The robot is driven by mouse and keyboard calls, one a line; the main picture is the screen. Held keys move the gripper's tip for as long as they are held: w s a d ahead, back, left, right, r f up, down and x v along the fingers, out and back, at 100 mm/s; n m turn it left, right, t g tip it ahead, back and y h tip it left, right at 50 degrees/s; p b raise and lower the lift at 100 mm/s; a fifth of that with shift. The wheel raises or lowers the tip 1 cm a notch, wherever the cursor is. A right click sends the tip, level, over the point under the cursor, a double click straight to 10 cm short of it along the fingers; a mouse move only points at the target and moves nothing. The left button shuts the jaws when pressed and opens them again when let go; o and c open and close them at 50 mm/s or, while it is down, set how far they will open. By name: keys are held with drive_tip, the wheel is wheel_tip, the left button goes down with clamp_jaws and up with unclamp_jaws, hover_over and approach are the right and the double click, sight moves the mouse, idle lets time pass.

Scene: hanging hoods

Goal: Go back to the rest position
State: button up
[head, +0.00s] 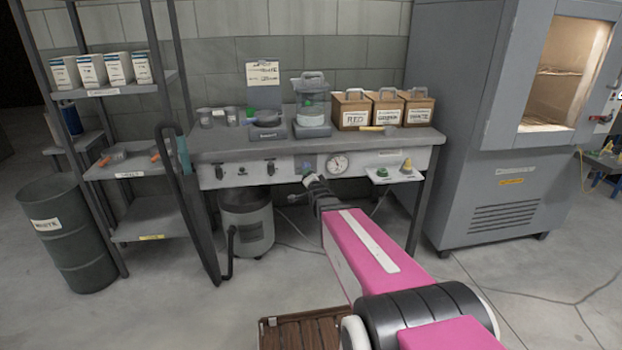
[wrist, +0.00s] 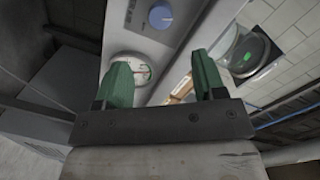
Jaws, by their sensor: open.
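My gripper (head: 308,168) is at the front panel of the grey workbench (head: 228,150), left of the round dial gauge (head: 338,164). In the wrist view, my gripper (wrist: 162,72) shows two green fingers spread apart with nothing held between them. The bench front and the white dial gauge (wrist: 130,66) show beyond the fingers. I cannot tell whether the fingers touch the panel. My pink arm reaches forward from the lower right in the head view.
Three labelled wooden boxes (head: 386,110) stand on the bench. A metal shelf (head: 130,170) and dark drum (head: 70,238) are at the left, a grey vacuum (head: 248,222) below the bench, and a large cabinet (head: 490,160) at the right. Wooden slats (head: 305,330) lie in front; the floor between is mostly open.

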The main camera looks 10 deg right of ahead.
drive_tip(key=s+f+n+g, duration=0.5)
drive_tip(key=s+f+g, duration=0.3)
drive_tip(key=s+f, duration=0.1)
drive_tip(key=s+f+n+g, duration=0.2)
drive_tip(key=s+n+g, duration=0.1)
drive_tip(key=s, duration=0.5)
drive_tip(key=s+f+n+g, duration=0.2)
drive_tip(key=s+g, duration=0.4)
drive_tip(key=s, duration=0.3)
drive_tip(key=shift+f+n, duration=0.3)
drive_tip(key=shift+n, duration=0.3)
